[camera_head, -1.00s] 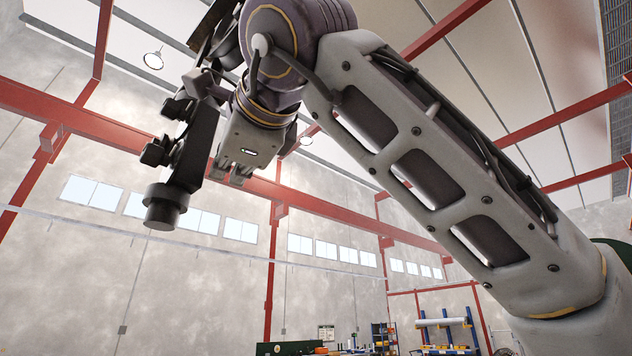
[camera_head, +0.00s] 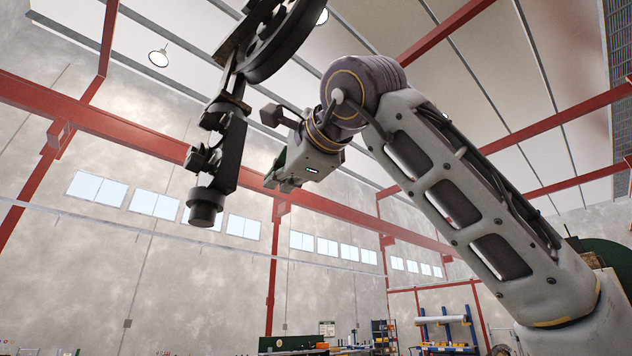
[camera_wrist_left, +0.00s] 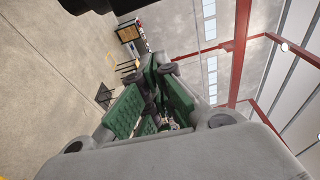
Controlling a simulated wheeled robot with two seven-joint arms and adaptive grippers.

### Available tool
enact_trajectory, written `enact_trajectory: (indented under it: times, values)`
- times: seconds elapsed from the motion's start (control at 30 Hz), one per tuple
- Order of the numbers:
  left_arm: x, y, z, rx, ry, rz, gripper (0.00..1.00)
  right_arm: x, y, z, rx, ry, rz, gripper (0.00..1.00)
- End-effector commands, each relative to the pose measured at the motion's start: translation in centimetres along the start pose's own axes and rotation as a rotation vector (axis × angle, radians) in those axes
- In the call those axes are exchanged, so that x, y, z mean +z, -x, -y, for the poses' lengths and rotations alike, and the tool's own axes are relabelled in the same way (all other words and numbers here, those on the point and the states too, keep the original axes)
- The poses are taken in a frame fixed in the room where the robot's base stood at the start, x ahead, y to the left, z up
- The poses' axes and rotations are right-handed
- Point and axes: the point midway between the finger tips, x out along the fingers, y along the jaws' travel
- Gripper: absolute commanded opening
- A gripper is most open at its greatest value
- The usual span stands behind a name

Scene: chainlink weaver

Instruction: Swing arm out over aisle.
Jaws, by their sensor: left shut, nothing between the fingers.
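My left gripper (camera_head: 282,184) is raised high in the head view, near the picture's centre top. It hangs from a thick grey and purple arm that reaches up from the lower right. Its fingers point down and to the left, in open air, with nothing held. In the left wrist view the grey fingers with green inner pads (camera_wrist_left: 160,95) come together, shut and empty. My right gripper is in neither view. I cannot tell which floor area is the aisle.
A dark jointed assembly (camera_head: 214,155) hangs left of the gripper, apart from it; whose it is, I cannot tell. Red beams (camera_head: 120,128) cross the hall. A blue rack (camera_head: 447,330) and a workbench (camera_head: 290,343) stand far below. Concrete floor (camera_wrist_left: 65,75) shows bare in the wrist view.

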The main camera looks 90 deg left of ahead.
Motion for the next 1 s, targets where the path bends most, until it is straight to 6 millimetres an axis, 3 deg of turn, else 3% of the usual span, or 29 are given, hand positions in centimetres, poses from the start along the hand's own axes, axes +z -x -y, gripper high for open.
enact_trajectory:
  times: [0.6, 1.0]
  values:
    - [0.1, 7.5, -0.1, -0.002, -0.003, -0.002, 0.0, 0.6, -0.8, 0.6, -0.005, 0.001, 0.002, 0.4]
    - [0.2, 8.6, -0.1, -0.001, -0.002, -0.001, 0.0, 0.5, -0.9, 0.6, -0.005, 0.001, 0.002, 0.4]
